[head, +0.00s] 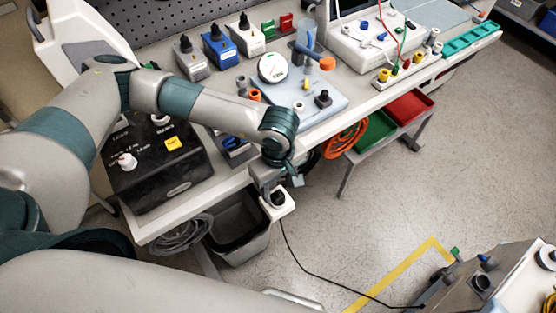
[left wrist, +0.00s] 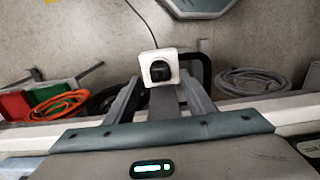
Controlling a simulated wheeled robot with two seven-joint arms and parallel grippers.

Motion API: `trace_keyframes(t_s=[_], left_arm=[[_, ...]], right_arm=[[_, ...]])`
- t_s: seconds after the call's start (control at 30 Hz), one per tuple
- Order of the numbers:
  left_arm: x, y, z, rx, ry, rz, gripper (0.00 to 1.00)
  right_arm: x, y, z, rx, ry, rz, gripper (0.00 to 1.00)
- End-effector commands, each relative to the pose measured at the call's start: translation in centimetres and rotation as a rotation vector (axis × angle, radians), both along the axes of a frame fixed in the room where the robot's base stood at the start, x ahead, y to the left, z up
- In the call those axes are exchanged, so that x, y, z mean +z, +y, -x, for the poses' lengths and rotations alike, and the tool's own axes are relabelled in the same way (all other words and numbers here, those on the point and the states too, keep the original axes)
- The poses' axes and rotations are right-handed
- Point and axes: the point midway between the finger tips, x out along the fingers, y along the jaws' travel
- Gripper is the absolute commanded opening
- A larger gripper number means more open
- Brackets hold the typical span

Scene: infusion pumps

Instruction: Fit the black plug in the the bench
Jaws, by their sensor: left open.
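The black plug (head: 278,198) shows at a white square socket housing (head: 287,207) at the bench's front edge, with a thin black cable running down to the floor. In the left wrist view the black plug (left wrist: 161,73) sits within the frame of the white housing (left wrist: 148,60); how deep it goes I cannot tell. My left gripper (head: 282,184) is open just above and beside the housing. In the left wrist view its two fingers (left wrist: 160,88) stand apart, with the plug beyond and between their tips, not visibly gripped. My right gripper is out of view.
The bench (head: 225,178) carries a black control box (head: 150,175), several small pump-like boxes and a pale blue board (head: 335,98). A grey bin (head: 240,228) stands below. Green and red trays (head: 408,106) hang under the bench. A grey device (head: 470,285) is at lower right. The floor between is mostly clear.

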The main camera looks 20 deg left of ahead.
Motion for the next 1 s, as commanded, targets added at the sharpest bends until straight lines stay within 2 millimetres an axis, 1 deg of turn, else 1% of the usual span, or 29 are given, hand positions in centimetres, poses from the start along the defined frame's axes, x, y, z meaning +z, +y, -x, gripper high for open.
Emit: trace_keyframes(t_s=[0.03, 0.4, 0.43, 0.5, 0.6, 0.8, 1.0], left_arm=[[0.7, -0.1, -0.1, -0.001, -0.003, 0.002, 0.49], [8.2, 0.0, -0.1, -0.002, -0.005, 0.001, 0.49], [8.8, 0.0, -0.1, -0.001, -0.005, 0.001, 0.49], [10.0, -0.1, -0.1, -0.002, -0.005, 0.002, 0.49], [11.5, 0.0, -0.1, -0.001, -0.004, 0.001, 0.49], [13.4, 0.0, 0.0, -0.001, -0.002, 0.000, 0.49], [13.8, 0.0, 0.0, -0.001, 0.000, 0.000, 0.49]], right_arm=[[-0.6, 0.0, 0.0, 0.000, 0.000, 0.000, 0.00], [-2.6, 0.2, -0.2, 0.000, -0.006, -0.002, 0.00], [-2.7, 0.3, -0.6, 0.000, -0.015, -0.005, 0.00], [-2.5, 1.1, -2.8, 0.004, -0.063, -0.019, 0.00], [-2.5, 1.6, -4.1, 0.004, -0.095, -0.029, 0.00], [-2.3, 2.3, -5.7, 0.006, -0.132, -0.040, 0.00], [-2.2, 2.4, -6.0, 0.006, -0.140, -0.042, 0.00]])
